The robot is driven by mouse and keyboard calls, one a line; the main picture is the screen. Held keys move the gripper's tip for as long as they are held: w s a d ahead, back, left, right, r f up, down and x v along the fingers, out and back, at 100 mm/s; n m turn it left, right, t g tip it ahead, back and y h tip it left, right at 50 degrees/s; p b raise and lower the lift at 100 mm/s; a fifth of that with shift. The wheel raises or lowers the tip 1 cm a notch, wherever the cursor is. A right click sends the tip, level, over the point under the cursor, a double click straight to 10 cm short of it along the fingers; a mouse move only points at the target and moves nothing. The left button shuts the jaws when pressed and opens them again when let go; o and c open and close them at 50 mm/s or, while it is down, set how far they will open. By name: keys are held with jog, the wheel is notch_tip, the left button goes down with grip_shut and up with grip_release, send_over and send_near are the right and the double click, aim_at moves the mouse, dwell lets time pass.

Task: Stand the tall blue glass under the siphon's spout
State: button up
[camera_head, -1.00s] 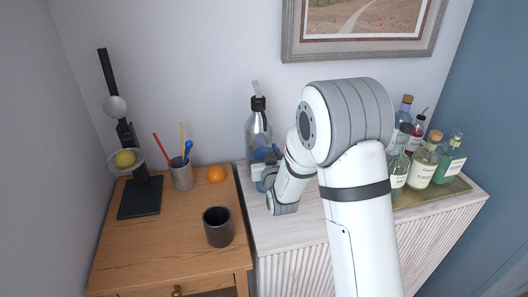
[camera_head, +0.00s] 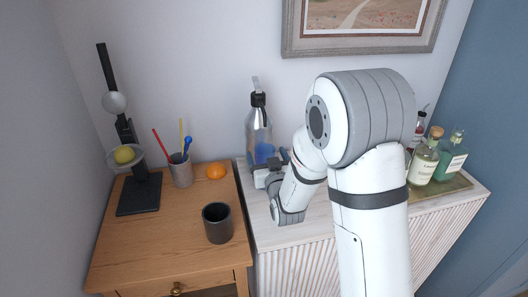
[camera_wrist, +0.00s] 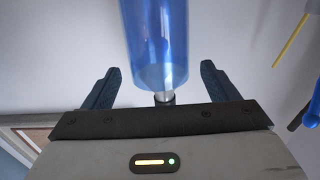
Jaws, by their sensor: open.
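The siphon (camera_head: 258,120) is a clear and silver bottle with a black head, standing on the pale cabinet against the wall. The tall blue glass (camera_head: 264,153) shows in front of its lower body, partly hidden by my gripper (camera_head: 280,164). In the wrist view, which is turned over, the blue glass (camera_wrist: 155,40) reaches down between the fingers of my gripper (camera_wrist: 160,68). The fingers are open, with a gap visible on the right side of the glass. A small silver and dark part (camera_wrist: 165,97) shows past its end. Whether the glass is exactly under the spout cannot be told.
Several bottles (camera_head: 425,162) stand on a tray at right, partly behind my arm. On the wooden cabinet (camera_head: 150,250) are a dark cup (camera_head: 217,223), a straw holder (camera_head: 181,174), an orange (camera_head: 216,171) and a black stand (camera_head: 139,193). A framed picture (camera_head: 300,45) hangs above.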

jog(key=s+d+m+g+h, duration=0.1)
jog(key=s+d+g, duration=0.4)
jog(key=s, duration=0.5)
jog(key=s+d+r+m+g+h+b, duration=0.1)
jog(key=s+d+g, duration=0.4)
jog(key=s, duration=0.5)
jog(key=s+d+r+m+g+h, duration=0.1)
jog(key=s+d+g+h, duration=0.2)
jog(key=s+d, duration=0.4)
jog(key=s+g, duration=0.1)
jog(key=s, duration=0.3)
jog(key=shift+d+g, duration=0.35)
jog(key=shift+g, duration=0.05)
